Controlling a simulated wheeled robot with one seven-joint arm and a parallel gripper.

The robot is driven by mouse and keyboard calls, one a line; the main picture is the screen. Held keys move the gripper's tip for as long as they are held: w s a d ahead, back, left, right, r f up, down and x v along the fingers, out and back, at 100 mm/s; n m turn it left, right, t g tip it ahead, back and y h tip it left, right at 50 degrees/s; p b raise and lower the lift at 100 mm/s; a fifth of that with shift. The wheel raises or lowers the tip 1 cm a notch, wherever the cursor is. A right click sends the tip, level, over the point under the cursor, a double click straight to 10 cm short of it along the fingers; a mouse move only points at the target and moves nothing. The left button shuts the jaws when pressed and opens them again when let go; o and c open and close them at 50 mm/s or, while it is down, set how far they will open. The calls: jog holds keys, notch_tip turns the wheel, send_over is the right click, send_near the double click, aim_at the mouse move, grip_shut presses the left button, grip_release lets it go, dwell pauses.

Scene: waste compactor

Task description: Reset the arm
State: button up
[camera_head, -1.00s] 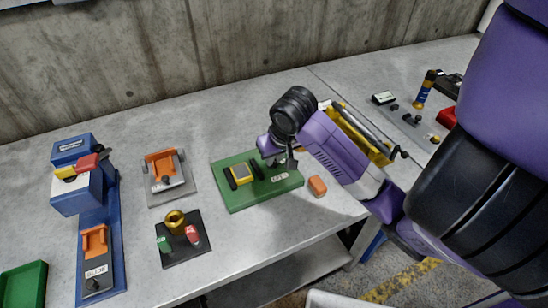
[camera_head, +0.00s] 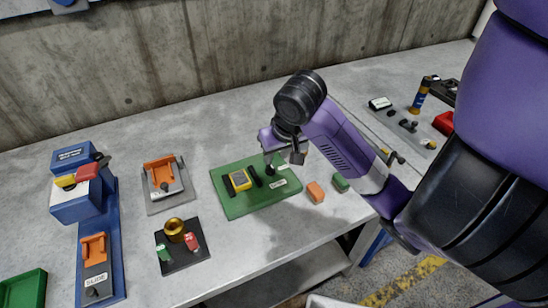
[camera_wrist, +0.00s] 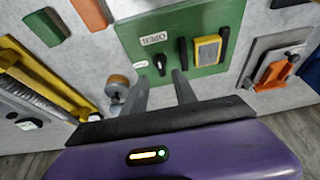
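My arm reaches in from the right over the bench. My gripper (camera_wrist: 162,80) hangs above the back right corner of the green board (camera_head: 230,207). Its two fingers are apart in the wrist view, with nothing between them. The green board carries a yellow-framed block (camera_head: 241,181), dark upright parts and a small label; it also shows in the wrist view (camera_wrist: 205,82). In the head view the fingers are partly hidden by the wrist.
An orange block (camera_head: 315,192) and a green block (camera_head: 340,183) lie right of the board. Left are an orange fixture (camera_head: 162,175), a black plate (camera_head: 182,259) and a blue machine (camera_head: 79,192). A yellow-railed fixture (camera_wrist: 45,80) is largely behind my arm in the head view.

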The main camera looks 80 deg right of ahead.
jog(key=shift+s+a+r, duration=0.1)
jog(key=shift+a+r, duration=0.05)
jog(key=shift+r, duration=0.25)
dwell(0.3)
